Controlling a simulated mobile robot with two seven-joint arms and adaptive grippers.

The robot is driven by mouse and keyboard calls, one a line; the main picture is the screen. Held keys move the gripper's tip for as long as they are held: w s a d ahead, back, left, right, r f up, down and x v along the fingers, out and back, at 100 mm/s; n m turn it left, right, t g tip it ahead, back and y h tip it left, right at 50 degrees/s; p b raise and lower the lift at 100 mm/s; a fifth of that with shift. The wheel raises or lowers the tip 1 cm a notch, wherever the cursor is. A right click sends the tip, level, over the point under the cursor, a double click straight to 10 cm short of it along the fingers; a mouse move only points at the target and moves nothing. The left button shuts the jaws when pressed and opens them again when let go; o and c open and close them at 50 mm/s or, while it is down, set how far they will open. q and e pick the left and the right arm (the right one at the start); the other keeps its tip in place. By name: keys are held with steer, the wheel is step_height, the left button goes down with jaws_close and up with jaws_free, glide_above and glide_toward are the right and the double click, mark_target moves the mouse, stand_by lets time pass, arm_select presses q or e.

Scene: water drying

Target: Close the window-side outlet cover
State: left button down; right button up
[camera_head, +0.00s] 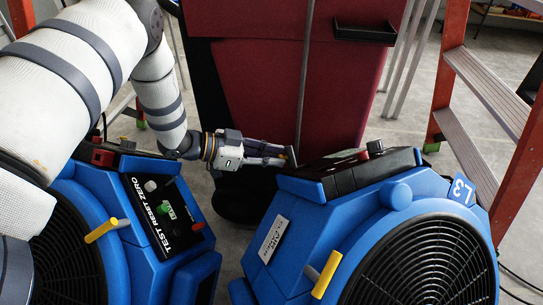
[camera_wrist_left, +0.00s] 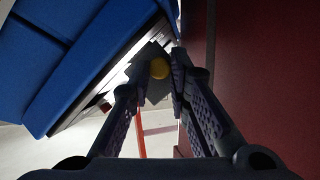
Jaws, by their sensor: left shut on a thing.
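My left gripper (camera_head: 288,158) reaches in from the left, its tips at the upper left corner of the right-hand blue blower (camera_head: 310,215). In the left wrist view its fingers (camera_wrist_left: 158,78) close around a grey piece with a round yellow end (camera_wrist_left: 159,69), beside the blower's blue body (camera_wrist_left: 85,55). I cannot tell if this piece is the outlet cover; the fingers hide part of it. A second blue blower (camera_head: 105,225) stands at the left, with a black panel marked TEST RESET ZERO (camera_head: 165,215). My right gripper is not in view.
A dark red cabinet (camera_head: 255,90) stands close behind the gripper and fills the right of the wrist view (camera_wrist_left: 260,60). An orange ladder (camera_head: 480,80) stands at the right. Yellow handles (camera_head: 327,275) stick out from the blowers. A narrow floor gap separates the blowers.

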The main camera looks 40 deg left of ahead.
mark_target(286, 153)
arm_select(q)
steer(key=g, duration=0.1)
steer(key=w+m+g+p, duration=0.1)
steer(key=g, duration=0.1)
steer(key=w+m+g+p, duration=0.1)
steer(key=g, duration=0.1)
steer(key=shift+w+d+r, duration=0.1)
steer(key=shift+r, duration=0.3)
steer(key=shift+w+d+m+g+b, duration=0.15)
steer(key=shift+w+m+g+b, duration=0.45)
steer(key=shift+g, duration=0.5)
steer(key=shift+w+d+r+m+g+y+b, duration=0.1)
steer(key=shift+w+m+g+y+b, duration=0.15)
steer(key=shift+g+b, duration=0.3)
steer(key=shift+w+d+r+m+g+y+b, duration=0.1)
steer(key=shift+m+g+b, duration=0.25)
steer(key=shift+g+b, duration=0.2)
steer(key=c, duration=1.5)
jaws_free()
